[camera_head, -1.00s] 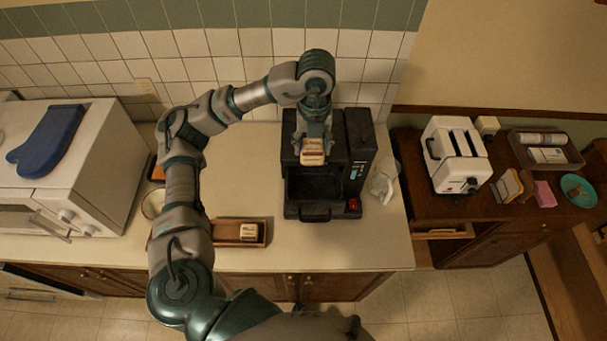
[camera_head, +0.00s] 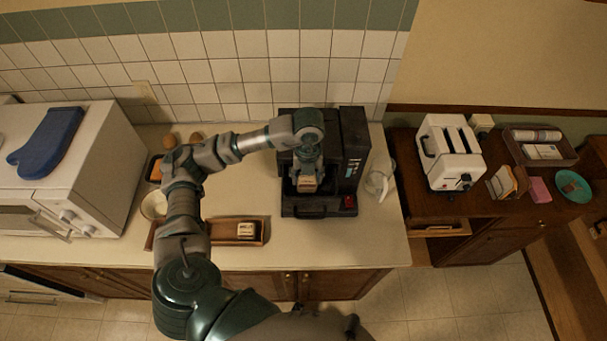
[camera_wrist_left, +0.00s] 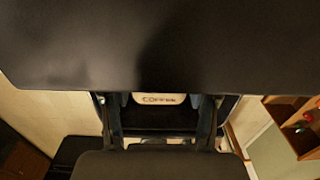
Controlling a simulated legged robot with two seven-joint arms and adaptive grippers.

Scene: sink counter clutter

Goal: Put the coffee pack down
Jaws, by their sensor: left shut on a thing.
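My left gripper (camera_head: 305,177) is shut on the coffee pack (camera_head: 307,186), a small light-coloured pack. It holds the pack low in the front bay of the black coffee machine (camera_head: 352,146), above its base. In the left wrist view, the pack (camera_wrist_left: 158,99) shows its lettering between the gripper's two dark fingers (camera_wrist_left: 159,122). A dark surface covers the top of that view. I cannot tell whether the pack touches the machine. My right gripper is not in view.
A wooden tray (camera_head: 220,242) with a similar small pack (camera_head: 246,230) stands at the counter's front edge. A glass container (camera_head: 376,183) stands right of the machine. A white oven (camera_head: 110,150) is at left, a toaster (camera_head: 457,170) at right. The counter before the machine (camera_head: 335,245) is clear.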

